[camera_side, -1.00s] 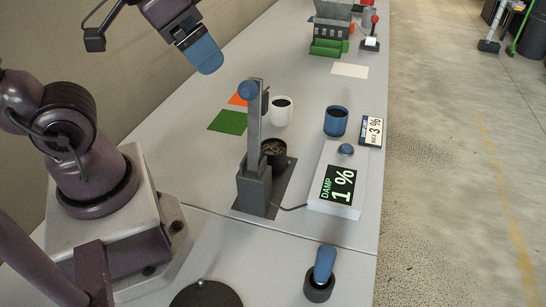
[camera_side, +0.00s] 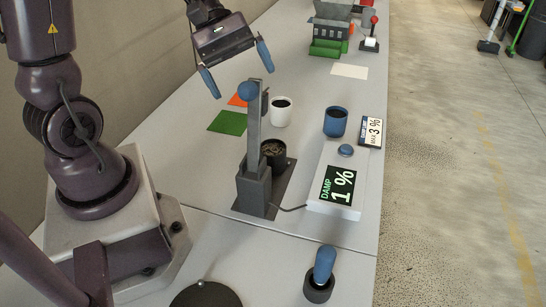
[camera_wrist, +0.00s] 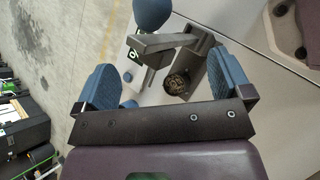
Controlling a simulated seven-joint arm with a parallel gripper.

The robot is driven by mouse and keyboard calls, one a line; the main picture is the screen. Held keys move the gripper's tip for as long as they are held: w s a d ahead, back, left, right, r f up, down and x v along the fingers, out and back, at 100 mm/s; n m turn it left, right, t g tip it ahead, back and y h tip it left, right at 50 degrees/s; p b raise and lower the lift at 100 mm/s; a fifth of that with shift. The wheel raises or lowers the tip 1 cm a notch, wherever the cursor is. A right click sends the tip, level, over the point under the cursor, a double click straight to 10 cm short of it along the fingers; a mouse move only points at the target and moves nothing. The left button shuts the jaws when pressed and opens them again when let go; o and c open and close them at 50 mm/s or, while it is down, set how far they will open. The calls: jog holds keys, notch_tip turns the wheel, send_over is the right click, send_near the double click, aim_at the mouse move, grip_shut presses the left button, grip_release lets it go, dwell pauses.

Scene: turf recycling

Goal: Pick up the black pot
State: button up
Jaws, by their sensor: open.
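The post hides part of the pot's left side in the side view. In the wrist view the pot (camera_wrist: 180,82) shows between my fingers, partly behind the device's arm. My gripper (camera_side: 237,68) is open and empty, with blue fingers spread wide, above and behind the pot. It is clear of the pot and of the device. The gripper also shows in the wrist view (camera_wrist: 165,82).
A white cup (camera_side: 281,115) and a blue cup (camera_side: 336,124) stand behind the pot. A white meter reading "DAMP 1 %" (camera_side: 338,190) stands right of it. Green (camera_side: 228,122) and orange sheets lie at left. A blue-handled tool (camera_side: 323,270) stands in front.

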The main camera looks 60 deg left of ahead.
jog(key=w+a+f+n+t+h, duration=0.3)
jog(key=a+f+n+t+h, duration=0.1)
jog(key=f+n, duration=0.2)
jog(key=n+t+y, duration=1)
jog(key=n+t, duration=0.2)
jog(key=n, duration=0.1)
send_near(275, 147)
jog(key=w, duration=0.2)
jog(key=shift+w+f, duration=0.25)
jog(key=shift+w, duration=0.1)
jog(key=w, duration=0.2)
jog(key=w+d, duration=0.1)
jog(key=w, duration=0.4)
jog(key=shift+w+d, duration=0.15)
jog(key=shift+d, duration=0.15)
jog(key=c, duration=1.1)
